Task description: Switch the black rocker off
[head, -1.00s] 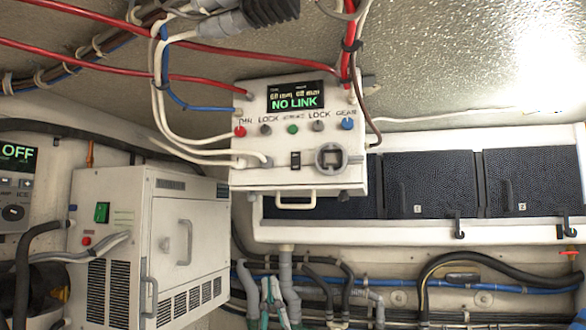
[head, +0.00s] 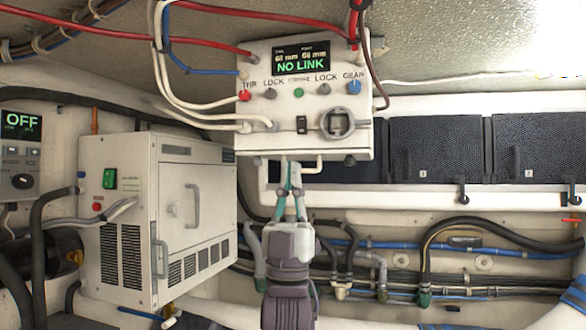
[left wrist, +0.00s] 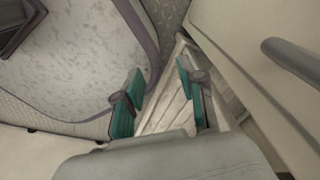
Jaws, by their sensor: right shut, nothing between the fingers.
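The black rocker (head: 302,124) is a small dark switch low on the white control box (head: 262,106), left of a grey square-holed ring. Its on or off position is too small to tell. My right gripper (head: 290,164) is just below the box in the head view, pointing up, its teal fingers shut and empty. The fingertips are below the rocker, close to the box's lower edge and handle; contact cannot be told. My left gripper (left wrist: 160,98) shows only in the left wrist view, its teal fingers apart and empty.
The box's display (head: 300,64) reads "NO LINK" above several coloured knobs. White cables (head: 190,122) enter its left side. A white cabinet (head: 155,215) with a green switch stands left. Dark panels (head: 435,150) with hooks are right. Hoses run below.

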